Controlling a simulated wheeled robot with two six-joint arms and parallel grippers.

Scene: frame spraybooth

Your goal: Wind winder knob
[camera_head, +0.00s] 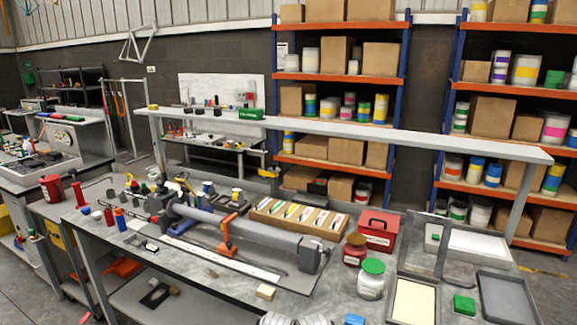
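A long grey tube-shaped device (255,231) lies across the workbench (340,293), with an orange clamp-like part (228,238) at its middle and a dark block (311,256) at its right end. Its left end meets a cluster of small dark fittings (158,198). I cannot pick out a winder knob for certain; it may be among these small parts. Neither gripper can be made out. A grey ribbed shape (293,319) is cut off by the bottom edge; I cannot tell what it is.
A wooden tray (333,233), red box (378,230), red-lidded jar (355,250), green-lidded jar (371,278) and shallow trays (507,300) crowd the bench's right side. A small tan block (266,292) lies near the front edge. A raised shelf (350,130) crosses behind.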

